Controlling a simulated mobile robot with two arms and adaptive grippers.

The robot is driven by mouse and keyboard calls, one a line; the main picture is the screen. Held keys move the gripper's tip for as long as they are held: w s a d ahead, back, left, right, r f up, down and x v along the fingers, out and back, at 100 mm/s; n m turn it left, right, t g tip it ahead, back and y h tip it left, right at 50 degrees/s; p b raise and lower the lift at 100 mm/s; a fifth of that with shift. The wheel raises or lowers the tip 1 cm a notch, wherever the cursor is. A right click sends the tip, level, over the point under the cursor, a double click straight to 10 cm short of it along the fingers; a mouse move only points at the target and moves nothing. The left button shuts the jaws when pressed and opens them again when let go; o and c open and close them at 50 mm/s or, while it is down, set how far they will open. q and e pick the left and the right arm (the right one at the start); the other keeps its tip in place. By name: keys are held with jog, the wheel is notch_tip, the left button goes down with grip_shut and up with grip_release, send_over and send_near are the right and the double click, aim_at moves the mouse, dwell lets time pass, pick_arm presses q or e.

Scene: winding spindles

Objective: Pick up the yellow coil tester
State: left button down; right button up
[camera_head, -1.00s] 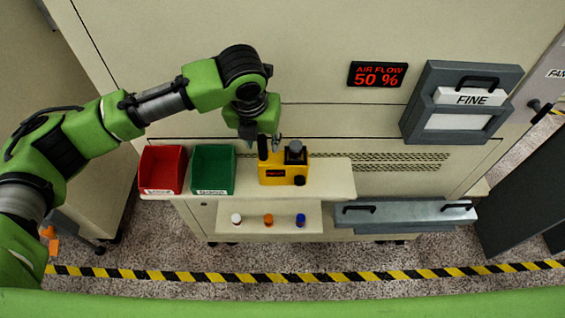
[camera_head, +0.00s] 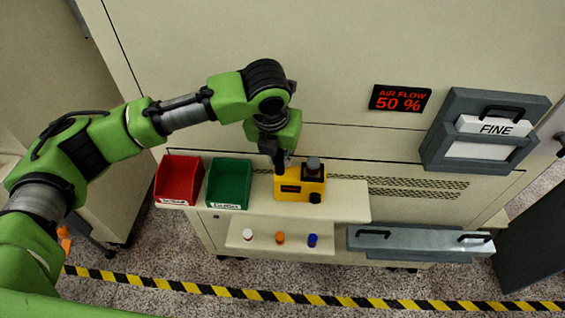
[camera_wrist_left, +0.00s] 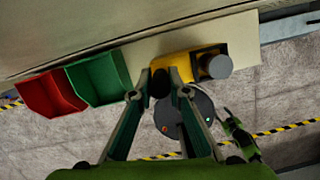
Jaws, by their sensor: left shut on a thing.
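The yellow coil tester (camera_head: 298,188) stands on the shelf top, just right of the green bin. It has a black upright grip at its left and a grey knob on top at its right. My left gripper (camera_head: 281,164) comes down from above, shut on the tester's black grip. In the left wrist view the fingers (camera_wrist_left: 167,78) stand on both sides of the dark grip, with the tester's yellow body (camera_wrist_left: 184,66) beyond. The tester looks upright and still at shelf level; a gap beneath it cannot be made out.
A red bin (camera_head: 178,181) and a green bin (camera_head: 228,184) stand left of the tester on the shelf (camera_head: 345,203). White, orange (camera_head: 280,238) and blue small items sit on the lower shelf. The shelf top right of the tester is clear. The cabinet wall rises close behind.

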pick_arm(q)
jog(key=shift+r, duration=0.45)
jog(key=s+d+r+b, duration=0.1)
jog(key=s+r+b, duration=0.3)
jog(key=s+r, duration=0.7)
jog(key=s, duration=0.3)
jog(key=shift+d, duration=0.15)
pick_arm(e)
notch_tip(320, 180, down, 5)
jog(key=shift+r, duration=0.1)
pick_arm(q)
jog(key=shift+b, duration=0.3)
jog(key=shift+w+a+f+b, duration=0.2)
jog(key=shift+w+f+b, duration=0.35)
jog(key=shift+w+f, duration=1.4)
jog(key=shift+w+a+f+b, duration=0.2)
jog(key=shift+w+f+b, duration=0.35)
jog(key=shift+w+f, duration=1.45)
jog(key=shift+w+a+f+b, duration=0.2)
jog(key=shift+w+f+b, duration=0.35)
jog(key=shift+w+f, duration=1.4)
pick_arm(e)
jog(key=shift+f, duration=1.7)
pick_arm(q)
jog(key=shift+f, duration=0.5)
pick_arm(e)
grip_shut()
